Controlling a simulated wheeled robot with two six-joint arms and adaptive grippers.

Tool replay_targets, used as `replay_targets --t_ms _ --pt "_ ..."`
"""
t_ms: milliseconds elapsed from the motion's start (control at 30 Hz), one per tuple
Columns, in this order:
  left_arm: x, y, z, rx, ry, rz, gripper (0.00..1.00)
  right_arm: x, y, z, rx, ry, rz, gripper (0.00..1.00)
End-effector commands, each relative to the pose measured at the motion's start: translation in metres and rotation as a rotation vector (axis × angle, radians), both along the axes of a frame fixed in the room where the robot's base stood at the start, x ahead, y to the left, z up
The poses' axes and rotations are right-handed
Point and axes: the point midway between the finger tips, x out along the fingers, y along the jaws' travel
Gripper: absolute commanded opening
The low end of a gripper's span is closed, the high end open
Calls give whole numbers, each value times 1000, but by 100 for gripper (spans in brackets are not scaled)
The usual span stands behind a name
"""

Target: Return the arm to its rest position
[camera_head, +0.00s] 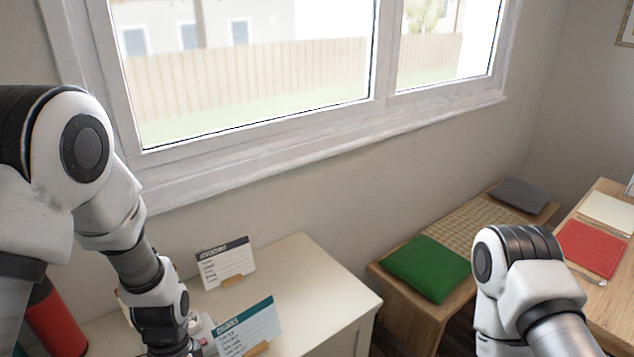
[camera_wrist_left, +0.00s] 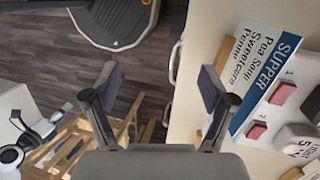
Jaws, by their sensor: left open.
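My left arm (camera_head: 135,255) comes in from the left in the head view and reaches down over the left end of the cream cabinet top (camera_head: 300,270). Its gripper is out of sight below the frame there. In the left wrist view my left gripper (camera_wrist_left: 158,82) is open, with nothing between its fingers. Dark floor and the cabinet's front edge show beyond them. My right arm (camera_head: 525,295) shows at the lower right of the head view, and its gripper is out of view.
A window (camera_head: 260,70) is behind.

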Motion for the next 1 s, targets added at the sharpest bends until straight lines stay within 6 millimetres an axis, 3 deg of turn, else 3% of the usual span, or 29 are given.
replay_targets --t_ms 267,400,500,567,800,1000 --pt "-96 10 -90 32 189 83 83 0 0 0 0 1 0 44" --pt "-164 18 -140 113 206 251 83 0 0 0 0 1 0 44" --pt "-189 22 -161 170 128 422 83 0 0 1 0 1 0 44" --pt "-188 23 -167 186 48 531 83 0 0 1 0 1 0 44" --pt "-133 22 -170 150 -252 899 83 0 0 0 0 1 0 44" --pt "-130 23 -170 153 -256 938 83 0 0 0 0 1 0 44"
